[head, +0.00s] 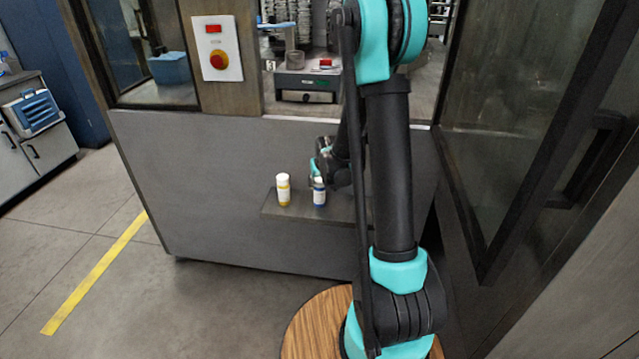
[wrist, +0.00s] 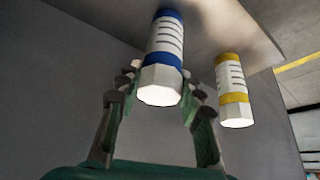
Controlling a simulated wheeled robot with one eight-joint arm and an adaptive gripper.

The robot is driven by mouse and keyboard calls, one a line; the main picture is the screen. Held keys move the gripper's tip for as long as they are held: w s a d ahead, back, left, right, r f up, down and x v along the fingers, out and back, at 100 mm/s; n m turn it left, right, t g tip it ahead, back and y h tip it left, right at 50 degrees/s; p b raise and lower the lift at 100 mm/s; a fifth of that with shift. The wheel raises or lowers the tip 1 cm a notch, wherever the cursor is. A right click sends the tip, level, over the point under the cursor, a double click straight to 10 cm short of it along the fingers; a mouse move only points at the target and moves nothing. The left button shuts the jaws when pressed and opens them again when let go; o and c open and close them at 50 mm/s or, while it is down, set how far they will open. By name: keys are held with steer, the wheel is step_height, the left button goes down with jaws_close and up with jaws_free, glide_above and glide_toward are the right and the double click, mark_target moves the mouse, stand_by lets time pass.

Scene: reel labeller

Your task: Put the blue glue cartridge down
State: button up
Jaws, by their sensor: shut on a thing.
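The blue glue cartridge (head: 319,192) is white with blue bands and is upright at the small grey shelf (head: 296,211). In the wrist view the blue cartridge (wrist: 164,48) appears upside down, its far blue end at the shelf surface (wrist: 215,22). I cannot tell for certain whether it touches the shelf. My gripper (head: 319,174) is shut on it, with a finger (wrist: 160,86) on each side near its white-capped end. The gripper comes from the right and partly hides the cartridge's top in the head view.
A yellow-banded cartridge (head: 283,190) stands on the shelf just left of the blue one; it also shows in the wrist view (wrist: 233,90). The grey cabinet wall (head: 215,185) is behind the shelf. A red emergency button (head: 218,60) is above. A dark framed door (head: 530,130) is at right.

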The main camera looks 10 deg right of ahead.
steer(key=o, duration=1.3)
steer(key=shift+f, duration=0.15)
steer(key=v, duration=1.2)
steer(key=shift+m+g, duration=0.5)
steer(key=shift+g, duration=0.4)
steer(key=s+d+f, duration=0.1)
steer(key=s, duration=0.7)
steer(key=s+d+f, duration=0.1)
steer(key=s, duration=0.7)
steer(key=s+d+f, duration=0.1)
steer(key=s+f, duration=0.1)
steer(key=s, duration=0.6)
steer(key=shift+s+d, duration=0.35)
